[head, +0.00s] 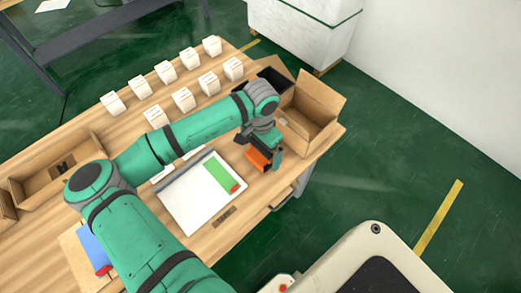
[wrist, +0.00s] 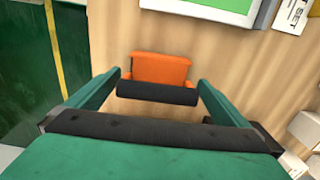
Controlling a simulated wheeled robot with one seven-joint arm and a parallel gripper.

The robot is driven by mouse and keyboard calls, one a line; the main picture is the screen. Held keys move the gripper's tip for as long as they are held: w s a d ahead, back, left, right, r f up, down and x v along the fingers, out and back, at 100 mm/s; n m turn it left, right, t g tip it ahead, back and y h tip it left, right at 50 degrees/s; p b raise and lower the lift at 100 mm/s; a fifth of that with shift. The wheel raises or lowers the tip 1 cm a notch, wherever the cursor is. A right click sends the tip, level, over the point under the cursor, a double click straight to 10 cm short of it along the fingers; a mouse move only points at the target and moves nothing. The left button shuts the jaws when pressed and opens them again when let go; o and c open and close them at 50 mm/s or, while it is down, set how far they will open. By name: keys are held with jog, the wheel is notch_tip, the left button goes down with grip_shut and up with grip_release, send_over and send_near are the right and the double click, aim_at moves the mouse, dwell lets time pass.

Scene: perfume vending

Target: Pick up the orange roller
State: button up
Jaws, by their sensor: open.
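The orange roller (wrist: 160,70) lies on the wooden table below my gripper (wrist: 158,84), in the upper middle of the wrist view. Its orange part shows above a dark cylinder (wrist: 157,93). The two green fingers stand apart, one on each side of the roller. I cannot tell whether they touch it. In the head view the orange roller (head: 258,160) is near the table's right end, beside the fingers of my gripper (head: 264,157). My arm hides part of the table there.
An open cardboard box (head: 312,108) stands at the table's right end, close to my gripper. A white board (head: 200,200) with a green rectangle lies left of the roller. Several small white boxes (head: 183,99) stand in rows at the back.

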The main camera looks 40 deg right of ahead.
jog(key=c, duration=0.7)
jog(key=shift+r, duration=0.1)
